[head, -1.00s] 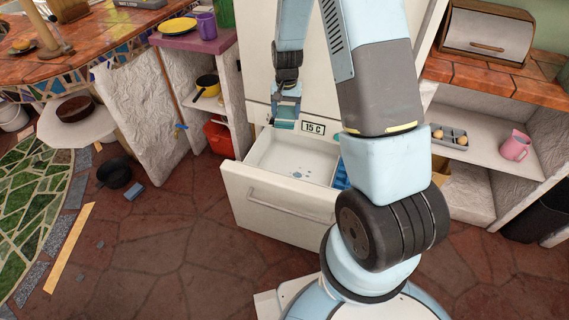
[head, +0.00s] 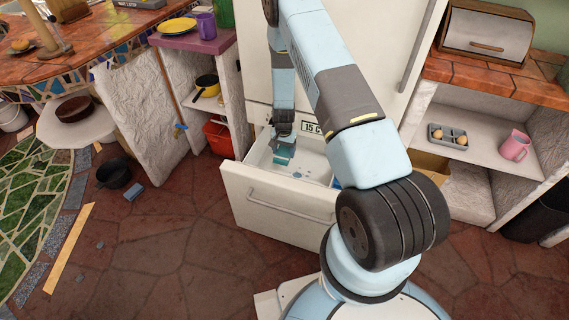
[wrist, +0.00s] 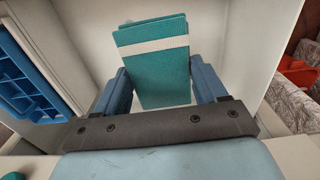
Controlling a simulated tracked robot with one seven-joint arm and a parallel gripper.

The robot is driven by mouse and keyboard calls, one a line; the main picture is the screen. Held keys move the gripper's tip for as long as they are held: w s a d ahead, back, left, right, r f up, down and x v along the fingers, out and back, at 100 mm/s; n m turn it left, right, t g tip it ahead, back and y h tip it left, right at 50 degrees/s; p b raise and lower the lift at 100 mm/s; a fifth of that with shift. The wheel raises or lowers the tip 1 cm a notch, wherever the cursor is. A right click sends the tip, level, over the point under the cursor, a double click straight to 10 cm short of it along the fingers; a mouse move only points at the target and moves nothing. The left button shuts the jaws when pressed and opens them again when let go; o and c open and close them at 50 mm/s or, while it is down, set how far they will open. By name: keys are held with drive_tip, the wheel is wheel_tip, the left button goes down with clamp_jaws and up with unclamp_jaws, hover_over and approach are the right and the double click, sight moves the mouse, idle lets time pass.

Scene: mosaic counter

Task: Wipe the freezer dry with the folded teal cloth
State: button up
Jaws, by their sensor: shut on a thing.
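The freezer drawer (head: 280,212) is pulled open at the bottom of the white fridge. A few dark wet spots show on its white floor in the head view. My gripper (head: 284,152) is inside the drawer, near its back left. In the wrist view my gripper (wrist: 157,88) is shut on the folded teal cloth (wrist: 153,62), which has a pale stripe and stands between the blue fingers. The cloth's lower end is low in the drawer; I cannot tell whether it touches the floor. A blue ice tray (wrist: 28,75) lies at one side of the drawer.
A label reading 15 C (head: 311,127) is on the fridge front above the drawer. A red bin (head: 218,138) stands in the shelf unit to the left. An egg tray (head: 447,136) and a pink jug (head: 515,146) stand on the right shelf.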

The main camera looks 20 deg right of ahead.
sight(308, 180)
drive_tip(key=shift+w+d+f, duration=0.2)
drive_tip(key=shift+d+f, duration=0.1)
drive_tip(key=shift+f, duration=2.3)
drive_tip(key=shift+w+d+f, duration=0.2)
drive_tip(key=shift+d+f, duration=0.1)
drive_tip(key=shift+f, duration=2.35)
drive_tip(key=shift+w+d+f, duration=0.2)
drive_tip(key=shift+d+f, duration=0.1)
drive_tip(key=shift+f, duration=2.3)
drive_tip(key=shift+f, duration=0.95)
drive_tip(key=shift+s+d, duration=0.5)
drive_tip(key=shift+d, duration=0.2)
drive_tip(key=shift+s+d, duration=0.5)
drive_tip(key=shift+d, duration=0.2)
drive_tip(key=shift+s+d+f, duration=0.1)
drive_tip(key=shift+s+d, duration=0.55)
drive_tip(key=shift+d, duration=0.15)
drive_tip(key=shift+s+d, duration=0.6)
drive_tip(key=shift+d, duration=0.2)
drive_tip(key=shift+s+d, duration=0.45)
drive_tip(key=shift+d, duration=0.2)
drive_tip(key=shift+s+d, duration=0.4)
drive_tip(key=shift+d, duration=0.2)
drive_tip(key=shift+w+d+r, duration=0.2)
drive_tip(key=shift+w+d, duration=0.3)
drive_tip(key=shift+w, duration=0.45)
